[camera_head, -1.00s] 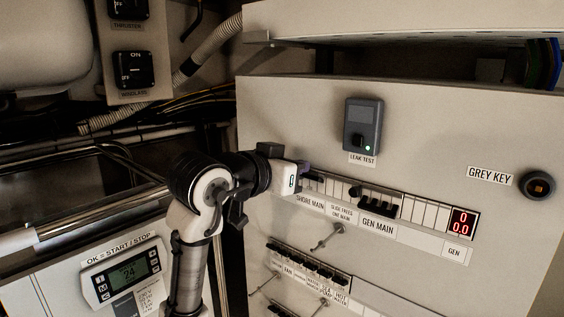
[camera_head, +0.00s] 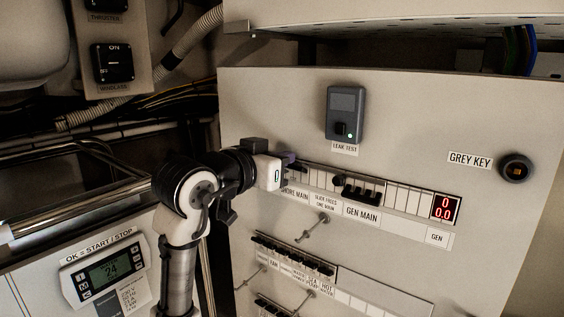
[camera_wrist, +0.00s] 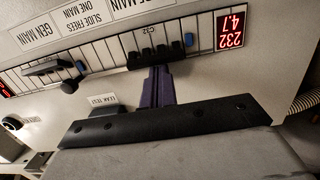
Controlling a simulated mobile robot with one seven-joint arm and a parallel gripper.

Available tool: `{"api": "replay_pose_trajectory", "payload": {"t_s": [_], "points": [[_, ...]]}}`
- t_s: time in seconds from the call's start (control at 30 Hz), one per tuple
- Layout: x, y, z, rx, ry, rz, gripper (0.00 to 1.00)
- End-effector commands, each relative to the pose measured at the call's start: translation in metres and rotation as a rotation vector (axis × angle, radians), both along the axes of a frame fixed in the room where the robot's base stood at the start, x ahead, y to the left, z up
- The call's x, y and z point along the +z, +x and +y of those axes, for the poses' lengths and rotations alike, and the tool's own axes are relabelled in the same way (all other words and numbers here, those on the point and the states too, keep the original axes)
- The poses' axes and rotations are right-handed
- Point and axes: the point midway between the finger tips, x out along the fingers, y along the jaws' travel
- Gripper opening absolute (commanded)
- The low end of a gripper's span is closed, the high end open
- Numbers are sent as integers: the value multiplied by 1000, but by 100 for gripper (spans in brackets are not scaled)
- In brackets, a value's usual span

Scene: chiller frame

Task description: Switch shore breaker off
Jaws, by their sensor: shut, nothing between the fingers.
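The shore breaker is a black ganged toggle (camera_wrist: 155,58) in the upper breaker row, seen upside down in the wrist view. In the head view its label SHORE MAIN (camera_head: 294,194) is partly covered, and my gripper hides most of its toggle. My gripper (camera_head: 292,160) is shut and empty, with purple fingers. In the wrist view the fingertips (camera_wrist: 158,72) are right at the toggle's edge; I cannot tell if they touch it. The red display beside the breaker reads 232 and 4.7 (camera_wrist: 230,30).
The GEN MAIN breaker (camera_head: 361,194) and a slide knob (camera_head: 338,181) sit to the right in the same row. The generator display (camera_head: 445,208) reads 0 and 0.0. The leak test box (camera_head: 345,113) is above. A lower breaker row (camera_head: 292,253) and small protruding levers (camera_head: 313,227) are below.

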Motion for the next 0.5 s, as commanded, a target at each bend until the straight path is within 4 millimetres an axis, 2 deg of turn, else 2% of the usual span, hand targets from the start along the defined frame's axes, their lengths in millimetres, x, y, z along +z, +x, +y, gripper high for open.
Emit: {"api": "replay_pose_trajectory", "payload": {"t_s": [0.5], "points": [[-7, -3, 2, 0, -61, -83, 0]]}}
